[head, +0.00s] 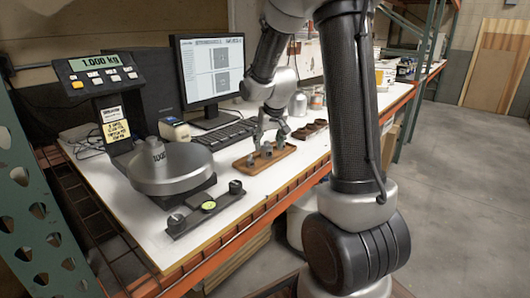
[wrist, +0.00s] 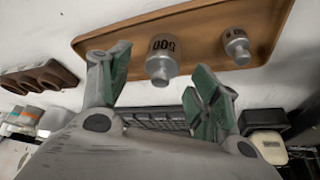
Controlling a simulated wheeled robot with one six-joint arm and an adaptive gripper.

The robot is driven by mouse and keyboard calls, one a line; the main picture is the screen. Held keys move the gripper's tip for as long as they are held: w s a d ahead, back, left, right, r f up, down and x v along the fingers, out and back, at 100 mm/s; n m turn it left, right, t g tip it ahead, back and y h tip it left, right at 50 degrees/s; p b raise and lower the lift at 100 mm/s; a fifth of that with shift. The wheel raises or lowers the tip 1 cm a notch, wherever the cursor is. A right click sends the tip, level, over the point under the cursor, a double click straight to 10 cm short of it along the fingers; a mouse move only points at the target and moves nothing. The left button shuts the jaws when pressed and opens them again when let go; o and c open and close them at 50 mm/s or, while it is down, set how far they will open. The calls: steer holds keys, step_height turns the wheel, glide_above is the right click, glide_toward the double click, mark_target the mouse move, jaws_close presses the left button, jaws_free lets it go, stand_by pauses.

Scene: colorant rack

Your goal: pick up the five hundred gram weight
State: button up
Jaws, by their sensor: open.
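The five hundred gram weight (wrist: 162,66) is a grey metal cylinder marked 500, standing on a wooden tray (wrist: 200,30). My gripper (wrist: 160,80) is open, with its green-padded fingers on either side of the weight and a gap to it; no contact shows. A smaller weight (wrist: 237,46) stands on the tray to the right. Another weight (wrist: 121,48) is partly hidden behind the left finger. In the head view, my gripper (head: 268,133) is pointed down over the wooden tray (head: 278,161), and the weights there are too small to read.
A round scale (head: 175,180) with a weight (head: 158,151) on it stands at left; its display (head: 100,62) reads 1.000 kg. A keyboard (head: 226,134) and monitor (head: 208,70) stand behind the tray. A small dark holder (head: 205,208) lies in front. A brown block with holes (wrist: 38,78) sits beside the tray.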

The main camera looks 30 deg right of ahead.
mark_target(268, 142)
steer(key=x, duration=0.3)
steer(key=shift+a+f, duration=0.1)
steer(key=shift+f, duration=0.3)
jaws_close()
steer(key=shift+r, duration=0.1)
